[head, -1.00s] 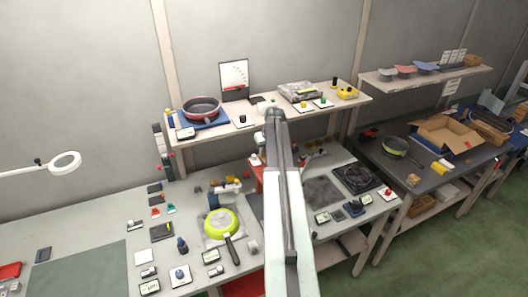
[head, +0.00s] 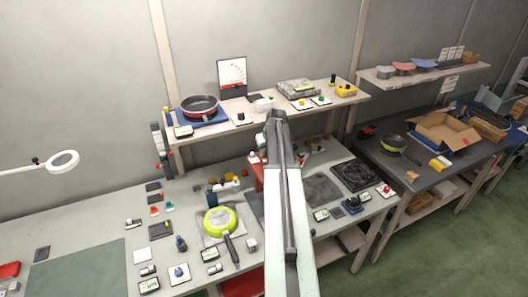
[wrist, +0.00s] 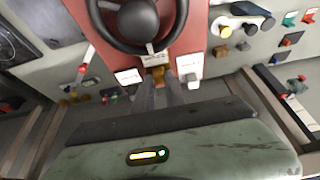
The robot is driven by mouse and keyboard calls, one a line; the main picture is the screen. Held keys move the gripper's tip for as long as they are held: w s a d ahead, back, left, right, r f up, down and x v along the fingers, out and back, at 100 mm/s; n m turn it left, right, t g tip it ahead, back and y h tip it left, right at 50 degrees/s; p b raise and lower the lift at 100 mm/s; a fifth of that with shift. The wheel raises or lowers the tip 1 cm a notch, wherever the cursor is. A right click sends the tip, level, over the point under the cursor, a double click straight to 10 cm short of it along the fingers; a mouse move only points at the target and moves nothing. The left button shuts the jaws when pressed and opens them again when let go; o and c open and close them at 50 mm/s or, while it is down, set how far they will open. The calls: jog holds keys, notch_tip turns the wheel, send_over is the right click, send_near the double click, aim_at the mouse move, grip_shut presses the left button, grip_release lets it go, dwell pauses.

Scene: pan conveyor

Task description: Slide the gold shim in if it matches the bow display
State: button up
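A small gold piece (wrist: 157,75), which looks like the gold shim, sits at the front edge of a red plate (wrist: 181,14) in the wrist view. A black round fixture with a ring and hub (wrist: 138,20) stands on that plate. My gripper (wrist: 160,86) points at the gold piece, with its two grey fingertips close on either side of it; whether they touch it I cannot tell. A small grey label (wrist: 155,59) lies just beyond it, its text unreadable. In the head view my arm hides the gripper and most of the red plate (head: 256,172). I cannot identify the bow display with certainty.
A red-tipped lever (wrist: 83,68) stands to the left. On the bench, a lime-rimmed pan (head: 220,221) is left of my arm and a dark burner (head: 355,176) is right. A shelf (head: 215,124) runs behind.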

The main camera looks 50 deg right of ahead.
jog(key=o, duration=0.4)
jog(key=shift+s+a, duration=0.1)
jog(key=p+v, duration=0.7)
jog(key=shift+s+r, duration=0.1)
jog(key=shift+r, duration=0.2)
